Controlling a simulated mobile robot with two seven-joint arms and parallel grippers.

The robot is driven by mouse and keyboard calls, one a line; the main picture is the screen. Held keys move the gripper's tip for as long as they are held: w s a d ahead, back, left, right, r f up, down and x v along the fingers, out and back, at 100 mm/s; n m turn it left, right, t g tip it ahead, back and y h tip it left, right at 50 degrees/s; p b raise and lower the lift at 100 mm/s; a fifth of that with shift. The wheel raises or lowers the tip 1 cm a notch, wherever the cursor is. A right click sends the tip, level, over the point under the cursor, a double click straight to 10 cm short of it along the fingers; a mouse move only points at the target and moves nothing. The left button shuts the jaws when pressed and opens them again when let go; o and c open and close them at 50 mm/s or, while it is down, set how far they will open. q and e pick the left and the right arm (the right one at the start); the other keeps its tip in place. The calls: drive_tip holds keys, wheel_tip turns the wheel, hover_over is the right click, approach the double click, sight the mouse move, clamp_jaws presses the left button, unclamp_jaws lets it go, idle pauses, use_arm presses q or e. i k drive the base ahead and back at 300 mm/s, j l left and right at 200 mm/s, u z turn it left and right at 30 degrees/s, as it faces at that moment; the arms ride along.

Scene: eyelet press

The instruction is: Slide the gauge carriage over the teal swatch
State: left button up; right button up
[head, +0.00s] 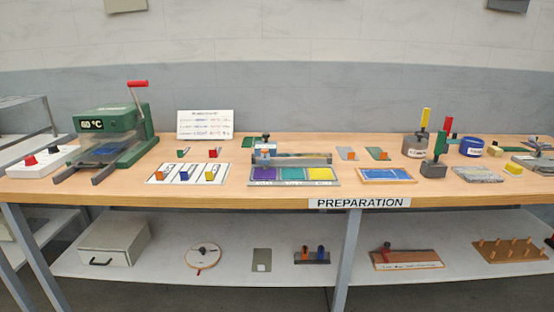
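The gauge carriage (265,152) is a small blue and grey block with a dark knob on top and an orange spot on its front. It sits at the left end of a grey metal rail (305,158), behind and in line with the purple swatch (264,174). The teal swatch (292,174) is the middle one of three on a grey plate, with the yellow swatch (321,174) at its right. Neither of my grippers shows in the head view.
A white tray of coloured blocks (166,180) lies left of the swatches, and a blue board (386,175) lies right. A green press (118,135) stands far left. Stamps and tins, including a blue tin (472,147), stand on the right.

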sight(272, 145)
drive_tip(key=i+j+z, duration=0.2)
drive_tip(key=j, duration=0.15)
drive_tip(key=i+j+z, duration=0.25)
drive_tip(key=j+z, duration=0.2)
drive_tip(key=j, duration=0.3)
